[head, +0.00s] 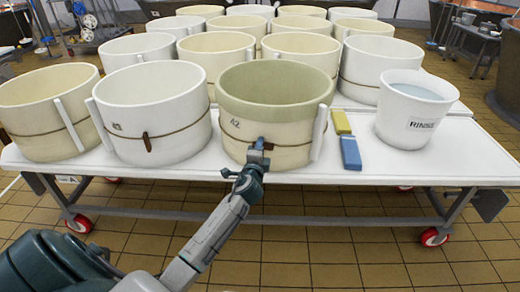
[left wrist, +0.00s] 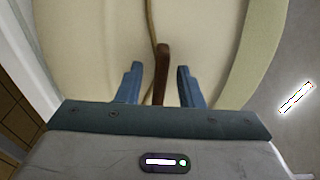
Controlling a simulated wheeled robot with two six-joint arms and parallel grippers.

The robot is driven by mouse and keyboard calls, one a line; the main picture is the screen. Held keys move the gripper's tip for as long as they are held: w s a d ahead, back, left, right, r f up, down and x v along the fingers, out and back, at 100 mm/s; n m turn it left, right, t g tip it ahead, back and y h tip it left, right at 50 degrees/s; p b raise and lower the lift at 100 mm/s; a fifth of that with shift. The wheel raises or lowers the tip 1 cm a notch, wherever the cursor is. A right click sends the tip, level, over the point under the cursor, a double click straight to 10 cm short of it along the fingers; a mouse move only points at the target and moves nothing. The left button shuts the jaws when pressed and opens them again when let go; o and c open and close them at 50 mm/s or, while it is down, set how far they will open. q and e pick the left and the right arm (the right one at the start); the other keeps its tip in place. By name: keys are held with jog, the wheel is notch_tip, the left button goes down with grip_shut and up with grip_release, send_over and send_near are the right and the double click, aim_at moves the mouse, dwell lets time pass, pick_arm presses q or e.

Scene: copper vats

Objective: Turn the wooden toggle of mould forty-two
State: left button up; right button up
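Mould forty-two (head: 278,110) is a cream round mould marked "42" at the front edge of the white table, with a cord around it. Its brown wooden toggle is mostly hidden behind my left gripper (head: 261,146) in the head view. In the left wrist view the toggle (left wrist: 161,72) stands nearly upright between the two blue fingers of my left gripper (left wrist: 157,85). The fingers are open, with a gap on each side of the toggle. The cord (left wrist: 150,20) runs up from it. My right gripper is not in view.
Another mould (head: 155,110) with its own toggle stands close on the left. A yellow block (head: 341,122) and a blue block (head: 351,153) lie to the right. A white "RINSE" bucket (head: 415,110) stands further right. More moulds fill the table behind.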

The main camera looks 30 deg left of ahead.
pick_arm(q)
jog(key=v, duration=1)
jog(key=shift+s+d, duration=0.2)
jog(key=shift+s, duration=0.1)
